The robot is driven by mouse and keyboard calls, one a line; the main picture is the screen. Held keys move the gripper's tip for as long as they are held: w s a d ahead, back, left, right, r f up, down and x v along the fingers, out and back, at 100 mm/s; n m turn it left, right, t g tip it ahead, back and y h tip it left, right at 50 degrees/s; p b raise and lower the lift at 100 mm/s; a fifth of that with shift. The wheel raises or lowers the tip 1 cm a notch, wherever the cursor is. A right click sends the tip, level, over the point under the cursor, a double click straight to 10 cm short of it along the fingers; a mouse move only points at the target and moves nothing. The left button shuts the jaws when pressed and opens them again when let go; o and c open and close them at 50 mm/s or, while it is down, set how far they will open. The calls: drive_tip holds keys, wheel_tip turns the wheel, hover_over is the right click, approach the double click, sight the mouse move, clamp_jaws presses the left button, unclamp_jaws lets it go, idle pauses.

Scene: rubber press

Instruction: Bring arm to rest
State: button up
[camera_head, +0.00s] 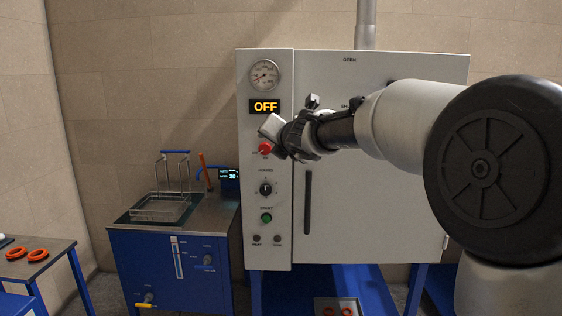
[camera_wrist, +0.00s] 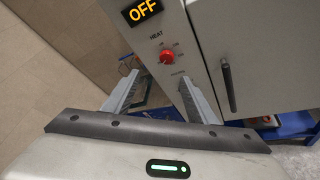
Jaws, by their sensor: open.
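My gripper (camera_head: 276,140) is raised in front of the control panel of the grey cabinet (camera_head: 400,215), close to the red heat knob (camera_head: 265,147). In the wrist view my gripper (camera_wrist: 157,76) has its two fingers apart with nothing between them. The red knob (camera_wrist: 167,57) shows beyond the fingertips. I cannot tell whether a finger touches the panel. My arm reaches in from the right and hides part of the cabinet door.
The display (camera_head: 265,106) reads OFF. The cabinet door looks closed, with a dark vertical handle (camera_head: 307,202). Left stands a blue bath (camera_head: 170,270) with a wire basket (camera_head: 165,207). A side table (camera_head: 30,268) at far left holds orange rings (camera_head: 38,255). A tray (camera_head: 338,305) lies below the cabinet.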

drive_tip(key=s+f+n+g+y, duration=0.1)
drive_tip(key=s+n+g+y, duration=0.15)
drive_tip(key=s+n, duration=1.8)
drive_tip(key=s+d+f+n+g+h, duration=0.3)
drive_tip(key=s+d+f+n, duration=0.55)
drive_tip(key=s, duration=0.25)
drive_tip(key=s+d+f+n+g+h, duration=0.3)
drive_tip(key=s+d+f+n, duration=0.45)
drive_tip(key=s+n, duration=0.3)
wheel_tip(320, 180, up, 12)
drive_tip(key=s+p, duration=0.1)
drive_tip(key=p, duration=1.2)
drive_tip(key=shift+s+d+f+n+h, duration=0.15)
drive_tip(key=shift+s+d+n+h, duration=0.2)
drive_tip(key=shift+s+n, duration=0.1)
